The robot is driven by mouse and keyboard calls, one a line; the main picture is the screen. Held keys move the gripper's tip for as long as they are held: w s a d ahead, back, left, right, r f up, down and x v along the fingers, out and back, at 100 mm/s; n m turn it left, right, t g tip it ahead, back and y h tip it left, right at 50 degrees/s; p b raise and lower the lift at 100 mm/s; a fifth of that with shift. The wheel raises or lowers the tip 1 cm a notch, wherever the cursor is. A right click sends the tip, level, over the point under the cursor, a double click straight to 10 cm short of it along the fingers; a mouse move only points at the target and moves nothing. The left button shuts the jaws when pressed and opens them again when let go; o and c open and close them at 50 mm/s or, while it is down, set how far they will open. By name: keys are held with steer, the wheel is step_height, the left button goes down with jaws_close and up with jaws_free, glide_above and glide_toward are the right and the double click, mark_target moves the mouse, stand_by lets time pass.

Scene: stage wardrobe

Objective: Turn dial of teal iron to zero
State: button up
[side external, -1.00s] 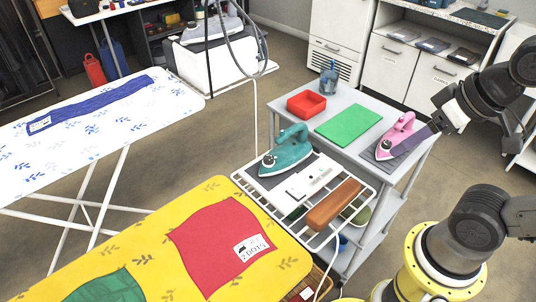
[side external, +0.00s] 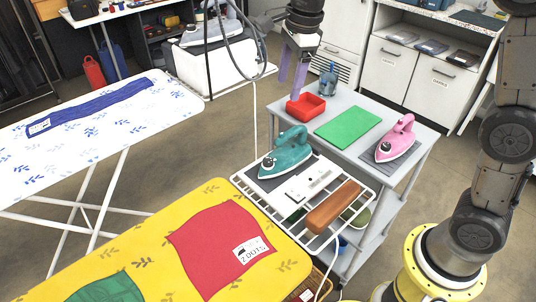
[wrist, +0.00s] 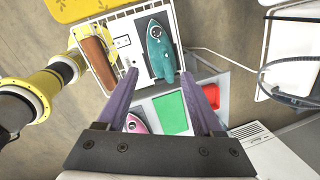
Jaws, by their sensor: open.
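The teal iron (side external: 286,154) rests on a dark pad on the white wire rack at the end of the yellow ironing board. Its round dark dial (side external: 268,162) shows near the front of its body; the setting is too small to read. In the wrist view the teal iron (wrist: 160,52) lies ahead of the fingertips, with its dial (wrist: 155,32) near the top. My gripper (side external: 292,90) is open and empty, its purple fingers pointing down, above and behind the red tray and apart from the iron. It also shows in the wrist view (wrist: 168,88).
The grey cart holds a red tray (side external: 306,105), a green mat (side external: 347,123), a pink iron (side external: 396,140) and a blue-grey cup (side external: 329,80). A brown wooden block (side external: 333,207) lies on the rack (side external: 246,184). A grey cord hangs left of my gripper. White cabinets stand behind.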

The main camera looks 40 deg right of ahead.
steer(key=g, duration=0.2)
glide_above(268, 160)
step_height(268, 160, down, 9)
step_height(268, 160, down, 14)
steer(key=shift+w+f, duration=0.1)
steer(key=shift+f, duration=0.1)
jaws_close()
